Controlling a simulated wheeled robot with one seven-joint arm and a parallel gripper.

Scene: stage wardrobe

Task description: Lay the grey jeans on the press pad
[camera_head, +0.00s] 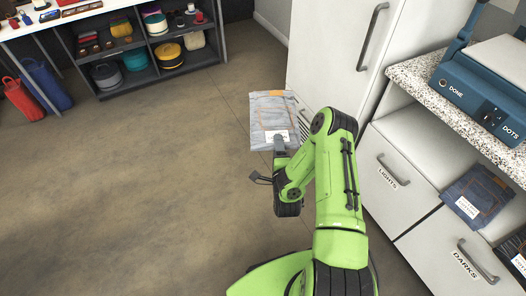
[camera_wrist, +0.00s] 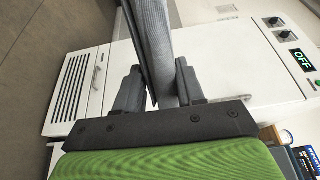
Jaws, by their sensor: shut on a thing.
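The grey jeans (camera_head: 272,112) are a folded, pale grey bundle with a white label, held up over the floor in front of the white cabinet in the head view. My gripper (camera_head: 279,146) is shut on their near edge. In the wrist view the jeans (camera_wrist: 155,40) stand edge-on between the two fingers of my gripper (camera_wrist: 160,85). A blue machine (camera_head: 482,98) on the speckled counter at the right has a pale flat surface (camera_head: 503,58), which looks like the press pad. It is apart from the jeans and partly cut off by the frame.
Drawers marked LIGHTS (camera_head: 392,172) and DARKS (camera_head: 468,262) are below the speckled counter (camera_head: 415,75), with dark blue jeans (camera_head: 478,195) at their right. A tall white cabinet (camera_head: 335,50) stands behind my arm. Shelves (camera_head: 140,55) hold hats at upper left.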

